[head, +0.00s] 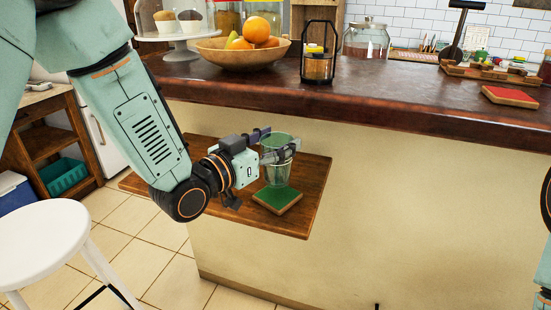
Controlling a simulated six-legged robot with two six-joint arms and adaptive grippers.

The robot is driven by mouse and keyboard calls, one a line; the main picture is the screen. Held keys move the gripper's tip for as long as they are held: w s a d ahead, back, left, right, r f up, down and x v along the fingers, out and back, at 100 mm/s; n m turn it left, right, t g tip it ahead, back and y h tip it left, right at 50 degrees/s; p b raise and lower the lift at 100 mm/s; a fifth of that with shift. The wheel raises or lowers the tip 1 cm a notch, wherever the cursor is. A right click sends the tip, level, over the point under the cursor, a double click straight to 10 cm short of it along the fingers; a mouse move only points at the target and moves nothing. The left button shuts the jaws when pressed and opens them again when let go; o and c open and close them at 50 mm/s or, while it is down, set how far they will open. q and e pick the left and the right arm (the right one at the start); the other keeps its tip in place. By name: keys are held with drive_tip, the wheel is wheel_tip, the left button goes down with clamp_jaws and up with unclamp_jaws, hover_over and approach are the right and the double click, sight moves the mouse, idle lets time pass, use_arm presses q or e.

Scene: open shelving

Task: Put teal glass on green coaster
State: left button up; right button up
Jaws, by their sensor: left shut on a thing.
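The teal glass (277,176) is clear and tinted, and it stands upright in the jaws of my left gripper (279,152). The gripper is shut on the upper part of the glass, reaching in from the left. The green coaster (278,201) is square with a wooden edge and lies on the low wooden shelf (308,200). The glass's base shows over the back part of the coaster; I cannot tell whether they touch. My right gripper is not in view.
Above the shelf is a dark counter (400,105) with a fruit bowl (240,55), a black lantern (318,65), a glass jar (366,40) and a red coaster (510,96). A white stool (40,240) stands at lower left.

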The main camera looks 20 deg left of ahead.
use_arm(q)
drive_tip(key=f, duration=0.3)
drive_tip(key=shift+w+d+f+b, duration=0.1)
drive_tip(key=shift+d+f+b, duration=0.15)
drive_tip(key=shift+b, duration=0.1)
drive_tip(key=shift+w+a+f, duration=0.1)
drive_tip(key=shift+a, duration=0.1)
drive_tip(key=shift+s, duration=0.25)
drive_tip(key=o, duration=1.3)
drive_tip(key=shift+d+f, duration=0.1)
drive_tip(key=shift+f, duration=0.05)
drive_tip(key=o, duration=0.4)
drive_tip(key=shift+w+f, duration=0.1)
drive_tip(key=shift+w, duration=0.1)
drive_tip(key=shift+s, duration=0.1)
